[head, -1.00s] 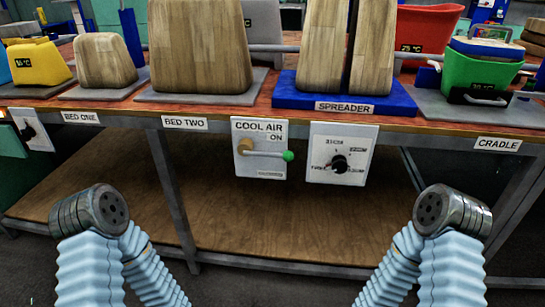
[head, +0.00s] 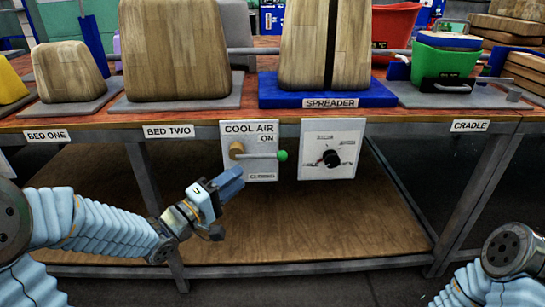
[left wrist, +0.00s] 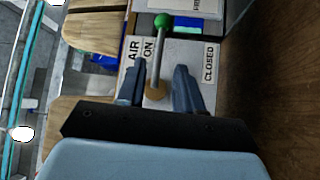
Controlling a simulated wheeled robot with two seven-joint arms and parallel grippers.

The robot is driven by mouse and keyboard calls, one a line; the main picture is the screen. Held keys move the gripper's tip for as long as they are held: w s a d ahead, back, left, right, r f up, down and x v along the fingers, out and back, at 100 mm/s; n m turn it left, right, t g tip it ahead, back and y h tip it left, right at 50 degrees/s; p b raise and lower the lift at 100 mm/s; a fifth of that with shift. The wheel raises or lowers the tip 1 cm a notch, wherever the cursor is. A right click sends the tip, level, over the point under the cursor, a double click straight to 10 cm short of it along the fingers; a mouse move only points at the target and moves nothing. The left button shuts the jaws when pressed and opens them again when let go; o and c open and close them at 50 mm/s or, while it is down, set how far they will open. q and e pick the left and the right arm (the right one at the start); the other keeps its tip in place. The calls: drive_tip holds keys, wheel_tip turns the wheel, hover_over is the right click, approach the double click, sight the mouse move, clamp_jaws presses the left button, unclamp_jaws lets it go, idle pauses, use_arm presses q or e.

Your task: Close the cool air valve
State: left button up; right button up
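The cool air valve has a brass hub (head: 237,150) and a grey lever lying level, ending in a green knob (head: 282,155). It is on a white panel (head: 232,132) with ON printed above the lever and CLOSED below. In the left wrist view, my left gripper (left wrist: 158,66) is open and empty. The lever (left wrist: 157,50) and green knob (left wrist: 162,20) appear between and beyond its fingers, without visible contact. My right gripper is outside the head view.
A dial panel (head: 332,130) hangs right of the valve panel. The workbench edge (head: 200,131) runs above both, carrying wooden blocks and the blue spreader base (head: 320,97). Below is a wooden shelf (head: 330,225) with clear space above it.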

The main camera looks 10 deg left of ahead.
sight(266, 156)
use_arm(q)
drive_tip(key=x, duration=1.1)
drive_tip(key=shift+w+p, duration=0.2)
drive_tip(key=shift+p, duration=0.1)
clamp_jaws()
